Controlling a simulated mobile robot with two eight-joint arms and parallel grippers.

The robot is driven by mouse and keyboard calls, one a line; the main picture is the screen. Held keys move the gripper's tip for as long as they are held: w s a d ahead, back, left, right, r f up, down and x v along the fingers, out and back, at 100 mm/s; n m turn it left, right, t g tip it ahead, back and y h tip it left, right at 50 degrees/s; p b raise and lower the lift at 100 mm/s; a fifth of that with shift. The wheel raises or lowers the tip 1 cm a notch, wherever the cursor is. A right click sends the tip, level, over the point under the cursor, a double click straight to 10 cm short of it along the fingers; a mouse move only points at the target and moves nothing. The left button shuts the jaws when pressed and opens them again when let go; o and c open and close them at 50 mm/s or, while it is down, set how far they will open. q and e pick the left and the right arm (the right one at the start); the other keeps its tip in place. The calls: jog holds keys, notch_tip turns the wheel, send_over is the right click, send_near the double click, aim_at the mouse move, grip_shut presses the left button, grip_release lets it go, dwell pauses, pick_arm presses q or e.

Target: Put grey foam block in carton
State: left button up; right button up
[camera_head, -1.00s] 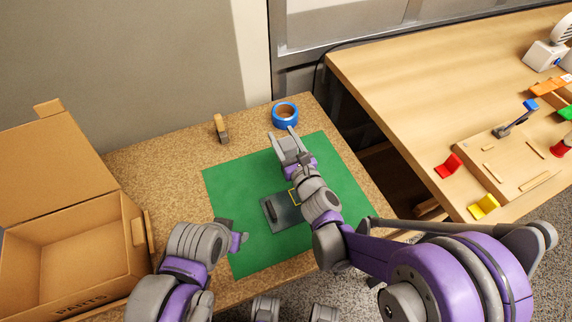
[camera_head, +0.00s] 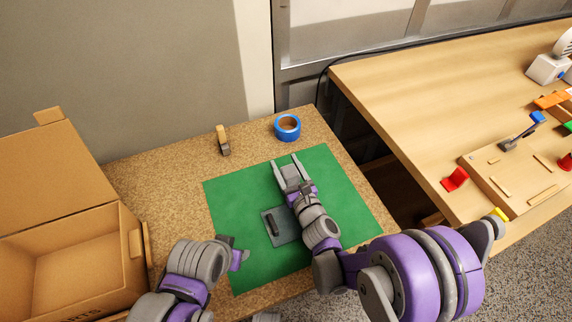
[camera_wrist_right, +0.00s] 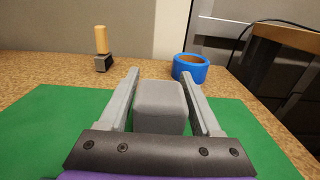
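The grey foam block (camera_wrist_right: 160,105) stands between the two fingers of my right gripper (camera_wrist_right: 160,90) in the right wrist view. Narrow gaps show beside the block, so the fingers look open around it rather than pressed on it. In the head view my right gripper (camera_head: 286,168) is low over the green mat (camera_head: 330,190), pointing to the back. The open brown carton (camera_head: 60,265) stands at the left with its lid flap up. My left gripper (camera_head: 238,254) is over the mat's front left edge; its finger opening is hard to make out.
A blue tape roll (camera_head: 287,128) and a wooden-handled tool (camera_head: 223,140) stand behind the mat. A dark grey plate with a handle (camera_head: 275,225) lies on the mat beside my right arm. A second wooden table (camera_head: 420,95) with coloured parts is at the right.

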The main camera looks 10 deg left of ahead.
jog(key=shift+o, duration=1.1)
pick_arm(q)
jog(key=shift+r, duration=0.15)
pick_arm(e)
jog(key=shift+r, duration=0.15)
